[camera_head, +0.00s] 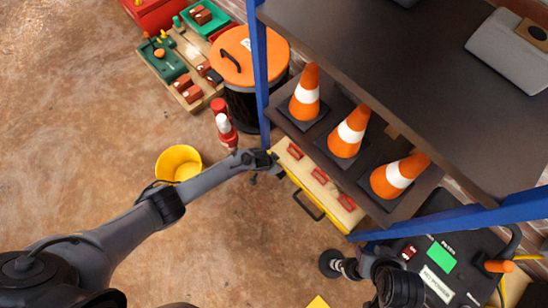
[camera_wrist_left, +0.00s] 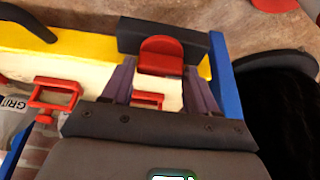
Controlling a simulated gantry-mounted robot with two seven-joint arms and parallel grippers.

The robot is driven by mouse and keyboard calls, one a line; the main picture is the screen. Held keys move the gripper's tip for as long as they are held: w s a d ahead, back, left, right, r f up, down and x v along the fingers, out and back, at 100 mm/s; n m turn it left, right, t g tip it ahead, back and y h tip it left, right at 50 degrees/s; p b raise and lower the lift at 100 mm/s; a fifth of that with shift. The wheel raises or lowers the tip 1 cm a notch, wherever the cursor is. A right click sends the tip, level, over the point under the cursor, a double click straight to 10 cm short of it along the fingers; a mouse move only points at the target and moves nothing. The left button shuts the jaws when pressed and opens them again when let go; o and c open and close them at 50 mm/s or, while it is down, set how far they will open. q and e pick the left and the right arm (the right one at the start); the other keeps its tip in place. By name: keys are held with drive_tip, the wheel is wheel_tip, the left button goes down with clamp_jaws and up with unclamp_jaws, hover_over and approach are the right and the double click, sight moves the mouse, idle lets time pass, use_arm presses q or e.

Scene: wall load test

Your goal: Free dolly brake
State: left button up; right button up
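A yellow-edged carrier with a cream top (camera_head: 308,168), which looks like the dolly, sits below the shelf; red pieces line its top and a black handle (camera_head: 308,205) is on its side. My left gripper (camera_head: 266,163) is at its upper left end, by the blue post. In the left wrist view my gripper's fingers (camera_wrist_left: 157,85) are spread apart. A red tab (camera_wrist_left: 161,54), perhaps the brake, stands beyond and between them against a black block (camera_wrist_left: 200,46). Contact cannot be told.
Orange cones (camera_head: 306,92) stand on the lower shelf beside my left gripper. A blue post (camera_head: 260,70) rises close by. An orange-lidded bin (camera_head: 248,55), red bottle (camera_head: 225,127) and yellow bucket (camera_head: 179,163) stand left. Floor at the lower middle is mostly clear.

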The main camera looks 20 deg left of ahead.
use_arm(q)
drive_tip(key=c, duration=0.6)
drive_tip(key=shift+o, duration=0.2)
drive_tip(key=shift+m, duration=0.3)
drive_tip(key=shift+m+h, duration=0.4)
drive_tip(key=shift+m, duration=0.4)
drive_tip(key=shift+w+a+m+g+h, duration=0.1)
drive_tip(key=shift+m+g+h, duration=0.2)
drive_tip(key=shift+m, duration=0.65)
drive_tip(key=shift+a+m+g+h, duration=0.15)
drive_tip(key=shift+m+g, duration=0.25)
drive_tip(key=shift+m, duration=0.55)
drive_tip(key=shift+d, duration=0.15)
drive_tip(key=o, duration=1)
drive_tip(key=shift+o, duration=0.2)
